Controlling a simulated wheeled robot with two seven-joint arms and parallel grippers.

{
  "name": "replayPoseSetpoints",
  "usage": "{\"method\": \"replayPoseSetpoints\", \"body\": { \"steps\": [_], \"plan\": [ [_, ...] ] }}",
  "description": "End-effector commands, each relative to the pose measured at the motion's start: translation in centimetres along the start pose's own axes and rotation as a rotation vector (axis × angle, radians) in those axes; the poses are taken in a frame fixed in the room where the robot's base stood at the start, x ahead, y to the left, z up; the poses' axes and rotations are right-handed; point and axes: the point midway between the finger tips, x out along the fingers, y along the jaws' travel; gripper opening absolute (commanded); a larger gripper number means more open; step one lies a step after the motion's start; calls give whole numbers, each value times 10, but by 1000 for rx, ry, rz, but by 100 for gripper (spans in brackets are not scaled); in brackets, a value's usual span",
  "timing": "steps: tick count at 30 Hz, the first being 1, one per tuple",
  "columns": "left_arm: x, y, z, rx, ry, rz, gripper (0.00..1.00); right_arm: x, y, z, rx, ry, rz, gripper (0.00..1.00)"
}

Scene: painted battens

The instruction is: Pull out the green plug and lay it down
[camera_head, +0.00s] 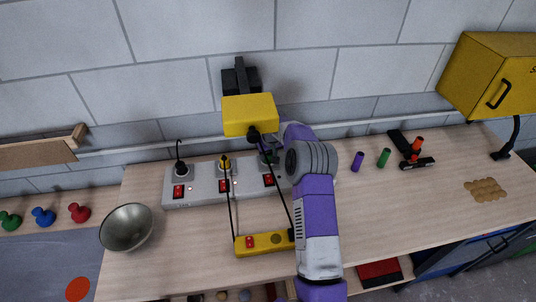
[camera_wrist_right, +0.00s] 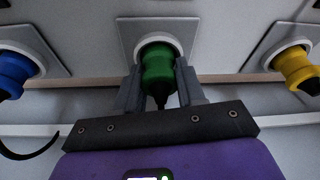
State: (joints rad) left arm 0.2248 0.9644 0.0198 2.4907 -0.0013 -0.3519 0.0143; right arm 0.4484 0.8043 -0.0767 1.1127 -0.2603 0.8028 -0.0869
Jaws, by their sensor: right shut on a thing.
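The green plug (camera_wrist_right: 157,68) shows in the middle of the right wrist view, upright to its socket plate (camera_wrist_right: 126,30). Its end meets the white socket ring, and a dark cable end points toward my gripper's palm. My right gripper (camera_wrist_right: 160,92) has one finger on each side of the plug and is shut on it. The arm hides most of that gripper and the strip's right end. My left gripper is not in view.
A blue plug (camera_wrist_right: 12,73) and a yellow plug (camera_wrist_right: 297,69) flank it closely. A yellow box (camera_head: 250,115) stands behind the strip, and a yellow power strip (camera_head: 262,243) lies in front with black cables. A metal bowl (camera_head: 127,228) is at left. Bare tabletop (camera_head: 400,205) lies right of my arm.

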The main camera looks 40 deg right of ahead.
Motion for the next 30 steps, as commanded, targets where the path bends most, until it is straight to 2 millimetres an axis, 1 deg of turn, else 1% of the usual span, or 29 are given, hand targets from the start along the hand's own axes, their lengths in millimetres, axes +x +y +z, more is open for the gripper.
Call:
{"method": "replayPoseSetpoints", "body": {
  "steps": [16, 30],
  "plan": [
    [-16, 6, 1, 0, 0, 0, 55, -27, 0, -8, 0, 1, 0, 2],
    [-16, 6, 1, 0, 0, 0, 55, -28, 0, -8, 0, 1, 0, 2]
  ]
}}
